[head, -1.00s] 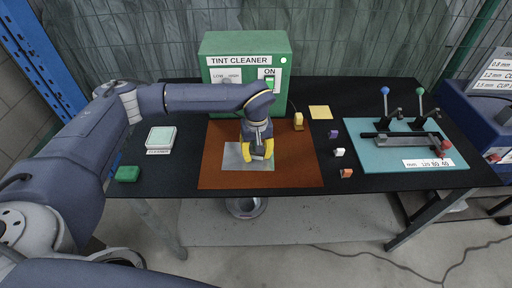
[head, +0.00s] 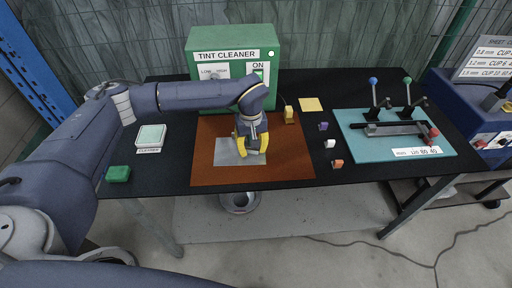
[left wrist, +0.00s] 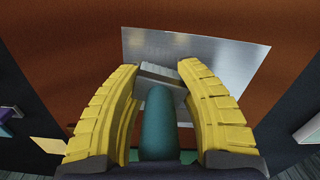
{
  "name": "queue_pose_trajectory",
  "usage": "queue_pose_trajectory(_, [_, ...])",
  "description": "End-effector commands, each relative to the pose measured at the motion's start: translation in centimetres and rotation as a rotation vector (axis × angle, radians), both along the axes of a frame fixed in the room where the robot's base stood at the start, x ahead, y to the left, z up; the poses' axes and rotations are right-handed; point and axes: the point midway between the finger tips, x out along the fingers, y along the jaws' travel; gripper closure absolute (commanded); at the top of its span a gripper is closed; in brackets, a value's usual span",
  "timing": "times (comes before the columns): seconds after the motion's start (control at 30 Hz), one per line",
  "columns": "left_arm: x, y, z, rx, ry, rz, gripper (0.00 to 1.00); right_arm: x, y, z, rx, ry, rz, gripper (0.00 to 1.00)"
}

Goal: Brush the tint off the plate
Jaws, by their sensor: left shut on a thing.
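The plate (head: 226,158) is a bare grey metal sheet lying on a brown mat (head: 290,172). It also shows in the left wrist view (left wrist: 225,60), where no clear tint patch can be made out. My left gripper (head: 251,149) is over the plate's right part with its yellow fingers pointing down. In the left wrist view its fingers (left wrist: 158,75) are closed around a tool with a teal handle (left wrist: 158,125) and a grey block-like head (left wrist: 160,72). The head overlaps the plate's near edge; whether it touches is unclear. My right gripper does not show.
A green tint cleaner box (head: 230,42) with a dial and an ON switch (head: 258,75) stands behind the mat. A cleaner pad (head: 151,136) and green block (head: 118,173) lie left. Several small blocks, a yellow square (head: 311,104) and a teal lever board (head: 405,145) are right.

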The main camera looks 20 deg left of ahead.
Motion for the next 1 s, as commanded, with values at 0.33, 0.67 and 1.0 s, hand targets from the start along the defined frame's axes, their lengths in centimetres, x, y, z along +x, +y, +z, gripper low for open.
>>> queue_pose_trajectory(0.33, [-0.4,1.2,2.6,0.001,-0.002,-0.002,0.98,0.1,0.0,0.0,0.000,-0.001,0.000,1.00])
queue_pose_trajectory(0.67, [-0.5,1.4,5.6,0.001,-0.001,0.002,0.98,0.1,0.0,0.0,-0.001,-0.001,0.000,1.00])
queue_pose_trajectory(1.0, [-0.6,1.5,8.1,0.001,-0.001,0.004,0.98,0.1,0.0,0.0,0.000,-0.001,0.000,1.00])
